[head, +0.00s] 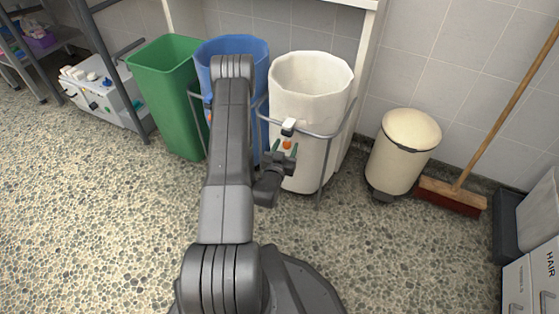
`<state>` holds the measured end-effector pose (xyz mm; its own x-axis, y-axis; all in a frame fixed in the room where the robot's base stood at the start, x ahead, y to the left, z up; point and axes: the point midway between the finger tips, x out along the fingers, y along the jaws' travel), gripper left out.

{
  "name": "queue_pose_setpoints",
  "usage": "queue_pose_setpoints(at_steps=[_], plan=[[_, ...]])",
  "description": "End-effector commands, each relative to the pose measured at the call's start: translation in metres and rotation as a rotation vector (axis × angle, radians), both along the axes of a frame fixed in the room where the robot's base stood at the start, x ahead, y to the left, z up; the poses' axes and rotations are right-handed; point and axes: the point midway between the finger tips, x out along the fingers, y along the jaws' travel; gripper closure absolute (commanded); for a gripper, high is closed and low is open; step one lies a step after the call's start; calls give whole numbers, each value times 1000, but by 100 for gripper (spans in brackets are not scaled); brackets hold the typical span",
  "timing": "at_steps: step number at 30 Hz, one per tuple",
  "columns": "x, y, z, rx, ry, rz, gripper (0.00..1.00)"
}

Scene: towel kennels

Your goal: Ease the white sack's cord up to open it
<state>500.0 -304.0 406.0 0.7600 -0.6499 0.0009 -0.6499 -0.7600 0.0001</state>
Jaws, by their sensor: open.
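The white sack (312,82) hangs upright in a grey metal frame (325,133), with its wide mouth facing up. A small white piece (289,125) sits at the front left of the sack by the frame's rail, with an orange piece (287,144) just below it. I cannot tell which of these belongs to the cord. My gripper (286,150) is open in front of the sack, with its green-tipped fingers around or just in front of the orange piece. I cannot tell whether they touch it.
A blue sack (232,50) stands left of the white one, partly behind my arm, and a green bin (168,90) is further left. A cream pedal bin (405,145) and a broom (452,195) stand right. The pebbled floor in front is clear.

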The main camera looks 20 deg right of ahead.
Motion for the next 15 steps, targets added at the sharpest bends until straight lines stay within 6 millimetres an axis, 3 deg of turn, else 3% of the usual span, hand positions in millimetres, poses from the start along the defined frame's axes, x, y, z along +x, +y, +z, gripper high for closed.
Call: queue_pose_setpoints(at_steps=[9, 15], plan=[[-56, 49, 1, 0, 6, 4, 50], [-81, 70, 1, 0, 3, 1, 50]])
